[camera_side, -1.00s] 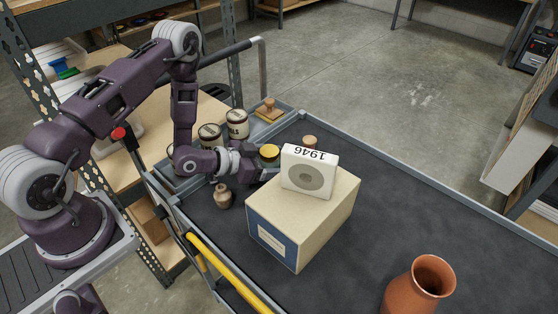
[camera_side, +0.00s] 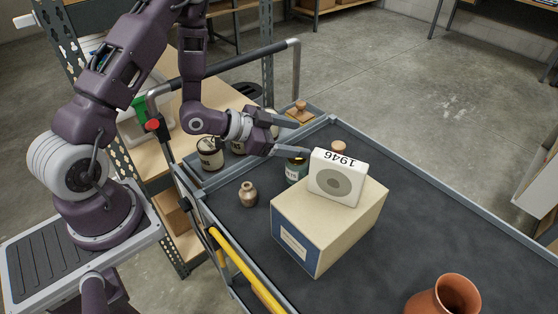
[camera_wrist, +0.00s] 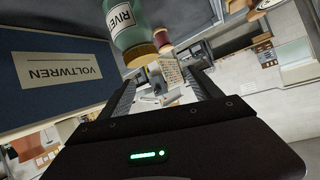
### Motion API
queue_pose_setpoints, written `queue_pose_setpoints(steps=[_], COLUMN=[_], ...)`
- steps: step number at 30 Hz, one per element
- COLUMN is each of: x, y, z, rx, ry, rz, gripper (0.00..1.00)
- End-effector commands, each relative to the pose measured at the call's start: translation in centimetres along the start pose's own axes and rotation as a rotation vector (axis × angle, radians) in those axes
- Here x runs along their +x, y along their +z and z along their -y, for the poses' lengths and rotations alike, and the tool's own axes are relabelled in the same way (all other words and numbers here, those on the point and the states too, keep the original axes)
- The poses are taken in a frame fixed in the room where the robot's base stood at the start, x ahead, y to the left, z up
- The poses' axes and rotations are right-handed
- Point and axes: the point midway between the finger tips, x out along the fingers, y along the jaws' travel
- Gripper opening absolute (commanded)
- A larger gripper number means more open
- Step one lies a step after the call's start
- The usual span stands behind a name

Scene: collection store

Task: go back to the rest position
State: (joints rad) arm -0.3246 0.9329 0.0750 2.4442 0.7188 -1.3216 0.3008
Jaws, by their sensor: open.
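My gripper (camera_side: 291,136) is open and empty. In the side view its fingers point right, above the tray's back left part. A small white "1946" box (camera_side: 338,178) with a grey disc stands on a cream box (camera_side: 330,227), right of the gripper.
The dark cart top (camera_side: 442,222) is mostly clear on the right. Labelled jars (camera_side: 210,154) and a wooden stamp (camera_side: 300,112) stand behind. A cart handle (camera_side: 293,72) rises at the back.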

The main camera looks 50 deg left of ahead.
Motion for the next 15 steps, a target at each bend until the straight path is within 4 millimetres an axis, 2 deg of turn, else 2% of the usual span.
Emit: queue_pose_setpoints(steps=[1, 2, 5, 8, 11, 12, 15], x=[-0.5, -1.0, -4.0, -8.8, -14.7, -17.2, -23.0], y=[-1.7, -2.5, -5.5, -8.2, -10.3, -10.8, -11.1], z=[1.1, 1.7, 3.5, 3.9, 2.3, 1.1, -2.9], rx=[0.043, 0.059, 0.071, 0.013, -0.097, -0.149, -0.278], ry=[-0.031, -0.055, -0.151, -0.246, -0.312, -0.324, -0.317], rz=[0.052, 0.096, 0.241, 0.359, 0.447, 0.476, 0.536], gripper=[0.74, 0.74, 0.74, 0.74, 0.74, 0.74, 0.74])
